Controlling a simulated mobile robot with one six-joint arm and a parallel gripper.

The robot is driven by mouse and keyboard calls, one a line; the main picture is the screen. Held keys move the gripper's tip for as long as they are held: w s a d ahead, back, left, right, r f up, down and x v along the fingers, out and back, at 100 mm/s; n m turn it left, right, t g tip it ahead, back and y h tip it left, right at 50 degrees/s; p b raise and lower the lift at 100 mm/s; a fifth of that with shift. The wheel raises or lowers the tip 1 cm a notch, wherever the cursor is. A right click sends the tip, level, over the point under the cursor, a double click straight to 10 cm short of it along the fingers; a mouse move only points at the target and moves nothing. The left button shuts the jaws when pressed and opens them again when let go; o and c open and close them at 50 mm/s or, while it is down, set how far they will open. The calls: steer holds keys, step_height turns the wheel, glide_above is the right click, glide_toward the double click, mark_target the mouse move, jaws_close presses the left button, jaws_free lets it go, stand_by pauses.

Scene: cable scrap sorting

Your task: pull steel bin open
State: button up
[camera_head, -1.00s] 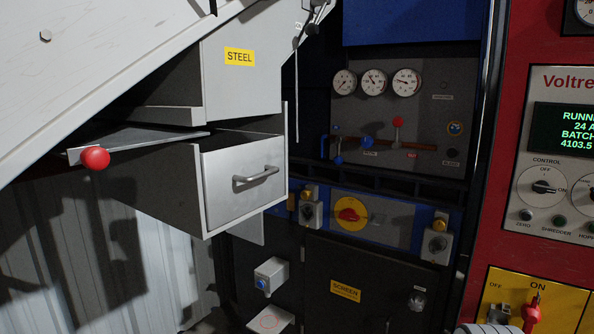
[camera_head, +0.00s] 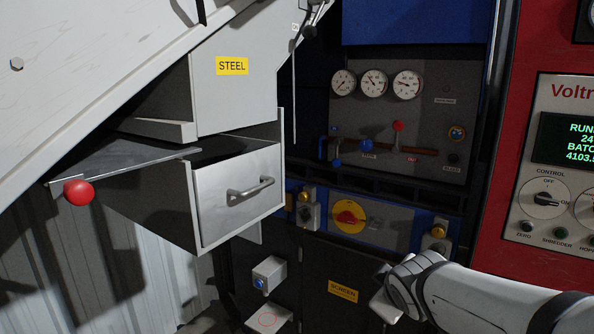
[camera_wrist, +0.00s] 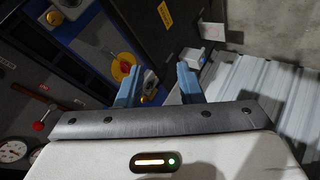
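The steel bin (camera_head: 240,185) is a grey metal box with a bar handle (camera_head: 250,188) on its front, left of centre in the head view. It sits under a grey housing with a yellow STEEL label (camera_head: 232,66). A dark gap shows along the bin's top; its inside is mostly hidden. My gripper (camera_wrist: 158,76) has two blue fingers spread apart with nothing between them in the wrist view. In the head view my arm enters from the lower right, with its end below and right of the bin, clear of the handle. The handle is not visible in the wrist view.
A flat lever with a red ball knob (camera_head: 79,192) sticks out left of the bin. A sloping white panel (camera_head: 90,80) is above. Right of the bin are a gauge panel (camera_head: 375,120), a yellow plate with a red knob (camera_head: 350,215) and a SCREEN door (camera_head: 343,291).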

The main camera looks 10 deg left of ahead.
steer(key=w+a+r+n+t+y+p, duration=0.3)
steer(key=w+a+r+n+y, duration=0.25)
steer(key=a+r+n, duration=0.4)
steer(key=n+g+y+p, duration=0.1)
steer(key=n+y+p, duration=0.1)
steer(key=n+y, duration=0.4)
glide_toward(260, 189)
steer(key=w+a+n, duration=0.1)
steer(key=w+a, duration=0.1)
steer(key=a, duration=0.1)
steer(key=shift+h, duration=0.45)
steer(key=shift+p+x, duration=0.8)
steer(key=shift+x, duration=2.75)
steer(key=shift+w+d, duration=0.1)
steer(key=shift+d, duration=0.05)
steer(key=shift+c, duration=0.3)
jaws_close()
